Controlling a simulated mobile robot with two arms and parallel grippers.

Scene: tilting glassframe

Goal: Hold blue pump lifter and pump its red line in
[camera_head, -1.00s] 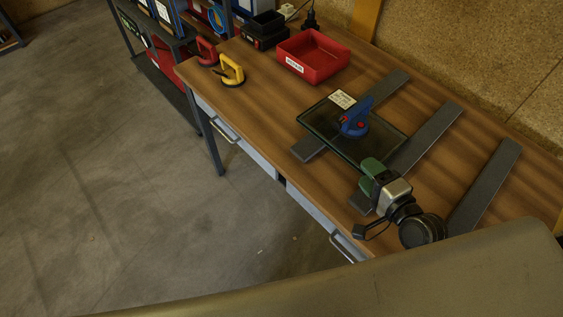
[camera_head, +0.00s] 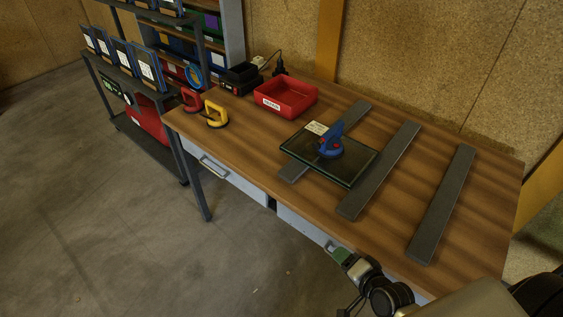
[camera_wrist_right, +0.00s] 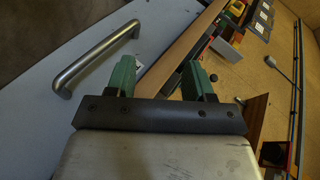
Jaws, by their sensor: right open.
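The blue pump lifter (camera_head: 330,143) stands on a dark glass pane (camera_head: 352,170) that lies across grey strips on the wooden workbench. Red parts show on the lifter, but its red line is too small to make out. My right gripper (camera_head: 342,256) is at the bench's front edge, below and apart from the lifter. In the right wrist view its two green fingers (camera_wrist_right: 160,80) are spread with nothing between them, near a drawer handle (camera_wrist_right: 95,58). The lifter cannot be made out in that view. My left gripper is not in view.
Grey strips (camera_head: 440,205) lie on the bench (camera_head: 235,125). A red bin (camera_head: 287,96), a yellow lifter (camera_head: 215,115) and a red lifter (camera_head: 191,99) are at its left. A shelf rack (camera_head: 140,85) stands beyond. The bench's right part is mostly clear between strips.

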